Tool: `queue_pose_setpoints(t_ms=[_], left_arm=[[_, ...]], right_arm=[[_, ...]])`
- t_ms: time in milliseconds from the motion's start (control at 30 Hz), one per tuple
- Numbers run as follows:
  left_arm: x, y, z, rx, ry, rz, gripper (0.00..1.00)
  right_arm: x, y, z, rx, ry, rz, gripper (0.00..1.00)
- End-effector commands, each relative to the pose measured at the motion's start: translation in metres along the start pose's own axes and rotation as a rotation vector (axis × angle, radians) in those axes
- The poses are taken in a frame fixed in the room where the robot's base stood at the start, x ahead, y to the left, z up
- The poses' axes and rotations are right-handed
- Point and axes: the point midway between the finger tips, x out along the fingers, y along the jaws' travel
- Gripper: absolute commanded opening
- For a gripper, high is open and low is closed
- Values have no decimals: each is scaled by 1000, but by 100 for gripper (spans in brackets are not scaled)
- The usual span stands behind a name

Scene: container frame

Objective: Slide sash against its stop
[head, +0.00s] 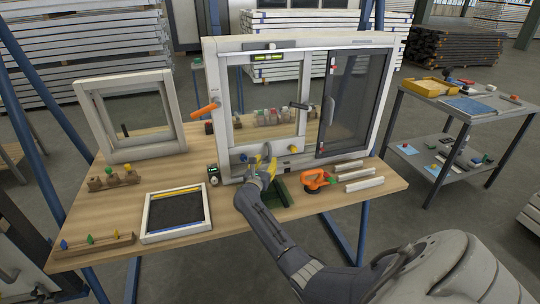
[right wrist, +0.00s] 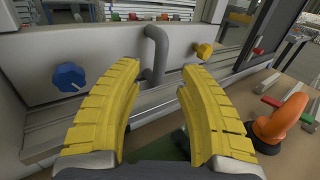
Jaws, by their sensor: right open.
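A large white window frame (head: 393,75) stands upright on a wooden bench. A pale sash (head: 231,100) fills its left part, and a dark sash (head: 345,95) sits at the right. In the right wrist view, a grey bar handle (right wrist: 157,50) stands on the white lower rail, between a blue knob (right wrist: 70,77) and a yellow knob (right wrist: 204,50). My right gripper (right wrist: 160,70) is open, its yellow fingers on either side of the handle's line; contact cannot be told. In the head view my right gripper (head: 267,165) is low at the frame. I cannot tell which part is the stop.
An orange suction lifter (head: 316,180) and white strips (head: 364,184) lie right of my gripper. A framed screen (head: 176,213) lies at the front left. A smaller white frame (head: 128,153) stands at the left. A cart (head: 470,108) stands at the right.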

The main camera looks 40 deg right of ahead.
Motion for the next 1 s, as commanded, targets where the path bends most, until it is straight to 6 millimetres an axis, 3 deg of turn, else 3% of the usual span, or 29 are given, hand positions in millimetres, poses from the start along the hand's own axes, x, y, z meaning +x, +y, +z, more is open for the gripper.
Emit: queue_pose_setpoints(t_ms=[200,400,933,1000], left_arm=[[0,0,0,0,0,0,44],[0,0,0,0,0,0,44],[0,0,0,0,0,0,44],[0,0,0,0,0,0,44]], right_arm=[[34,0,0,-2,0,-1,39],[50,0,0,0,0,0,39],[58,0,0,1,1,0,41],[58,0,0,1,1,0,33]])
